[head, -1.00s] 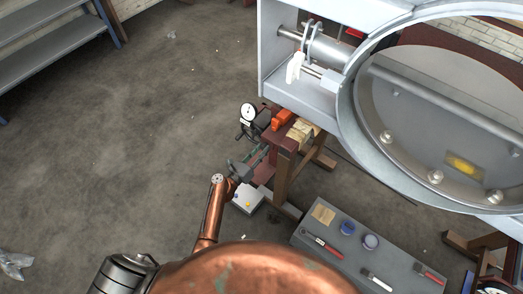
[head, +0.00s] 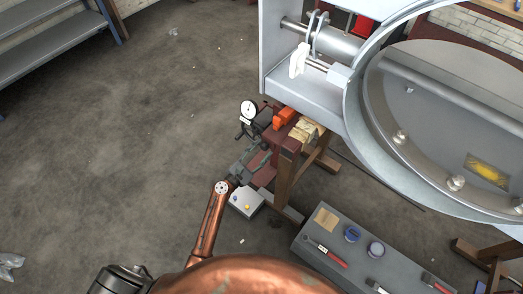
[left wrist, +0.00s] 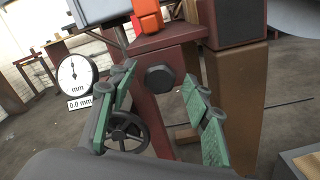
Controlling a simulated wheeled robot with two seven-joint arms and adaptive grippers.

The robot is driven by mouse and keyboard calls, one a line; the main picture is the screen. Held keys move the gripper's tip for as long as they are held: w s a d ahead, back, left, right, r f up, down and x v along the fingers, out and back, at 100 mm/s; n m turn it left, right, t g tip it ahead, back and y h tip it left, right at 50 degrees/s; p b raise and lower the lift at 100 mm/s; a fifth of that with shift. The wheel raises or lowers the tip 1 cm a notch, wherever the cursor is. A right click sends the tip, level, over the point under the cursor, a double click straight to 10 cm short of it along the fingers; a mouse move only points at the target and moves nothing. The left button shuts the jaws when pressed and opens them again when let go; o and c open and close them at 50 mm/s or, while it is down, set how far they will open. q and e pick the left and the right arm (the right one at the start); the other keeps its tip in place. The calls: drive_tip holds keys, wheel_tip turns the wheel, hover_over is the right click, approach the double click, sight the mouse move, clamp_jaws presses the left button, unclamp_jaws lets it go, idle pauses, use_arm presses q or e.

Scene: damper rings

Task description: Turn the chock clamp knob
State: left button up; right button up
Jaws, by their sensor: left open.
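A dark round knob (left wrist: 159,78) is on the face of a dark red wooden stand (left wrist: 158,112), and I take it to be the chock clamp knob. My left gripper (left wrist: 160,88) is open, its green-padded fingers on either side of the knob in the left wrist view. I cannot tell how far the tips are from the knob, and no contact shows. In the head view the left gripper (head: 250,160) is low beside the stand, and the knob cannot be made out there. An orange block (head: 285,118) and pale wooden chocks (head: 307,130) top the stand. My right gripper is not in view.
A dial gauge (head: 249,109) stands left of the stand; its label reads 0.0 mm. A large grey cylinder housing (head: 352,110) overhangs at right. A grey tool bench (head: 330,262) stands below.

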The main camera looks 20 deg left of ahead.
use_arm(q)
drive_tip(key=shift+s+a, duration=0.1)
drive_tip(key=shift+v, duration=0.85)
drive_tip(key=shift+s, duration=0.1)
drive_tip(key=shift+s+a, duration=0.25)
drive_tip(key=shift+s, duration=0.45)
drive_tip(key=v, duration=0.4)
drive_tip(key=shift+s, duration=0.1)
